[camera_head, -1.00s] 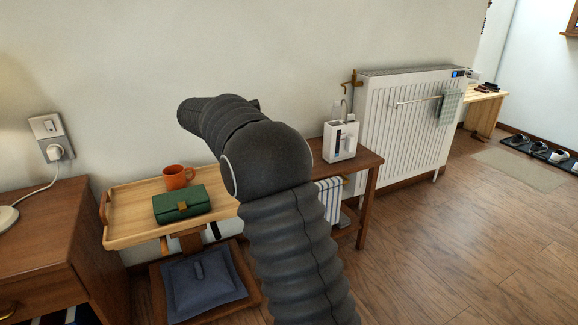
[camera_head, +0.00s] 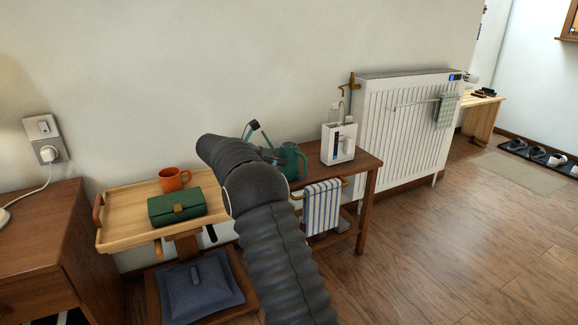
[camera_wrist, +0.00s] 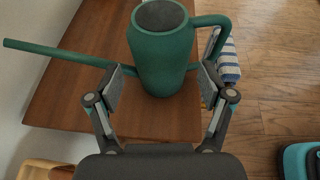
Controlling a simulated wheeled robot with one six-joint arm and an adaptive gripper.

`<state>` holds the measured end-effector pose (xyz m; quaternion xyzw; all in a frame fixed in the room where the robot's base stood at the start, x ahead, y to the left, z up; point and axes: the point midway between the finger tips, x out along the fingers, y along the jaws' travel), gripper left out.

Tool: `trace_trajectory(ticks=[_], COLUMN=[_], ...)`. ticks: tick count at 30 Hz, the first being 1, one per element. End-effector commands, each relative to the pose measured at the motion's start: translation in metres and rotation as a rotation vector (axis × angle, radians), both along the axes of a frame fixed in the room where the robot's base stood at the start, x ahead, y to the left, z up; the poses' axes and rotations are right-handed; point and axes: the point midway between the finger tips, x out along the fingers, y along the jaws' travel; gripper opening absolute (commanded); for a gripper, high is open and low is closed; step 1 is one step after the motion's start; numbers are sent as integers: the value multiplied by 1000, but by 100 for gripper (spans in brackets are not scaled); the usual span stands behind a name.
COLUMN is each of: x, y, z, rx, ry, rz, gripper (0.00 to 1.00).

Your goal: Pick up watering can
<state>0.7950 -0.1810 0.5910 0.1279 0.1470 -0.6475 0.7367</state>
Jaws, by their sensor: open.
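The green watering can (camera_head: 291,162) stands on a small brown wooden table against the wall, partly hidden by my arm in the head view. In the wrist view the watering can (camera_wrist: 163,55) is upright, with its long spout pointing left and its handle on the right. My gripper (camera_wrist: 160,82) is open, with one finger on each side of the can's lower body. I cannot tell whether the fingers touch it. In the head view my gripper is mostly hidden behind my arm.
The brown table (camera_head: 368,164) also holds a white appliance (camera_head: 339,143), and a striped towel (camera_head: 322,207) hangs on its front rail. A white radiator (camera_head: 402,130) stands right.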

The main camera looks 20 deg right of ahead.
Motion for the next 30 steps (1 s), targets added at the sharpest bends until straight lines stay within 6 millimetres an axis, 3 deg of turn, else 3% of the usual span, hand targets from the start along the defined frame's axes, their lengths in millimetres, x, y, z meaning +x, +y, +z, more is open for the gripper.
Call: trace_trajectory(ticks=[8,18,25,26,30], x=[1,5,5,5,5], y=[-13,-52,-54,-54,-54], z=[-7,-24,-24,-24,-25], rx=[0,1,1,1,1], ry=[-1,-2,-2,-2,-2], rz=[0,-2,-1,-1,-1], gripper=[80,80,80,78,43])
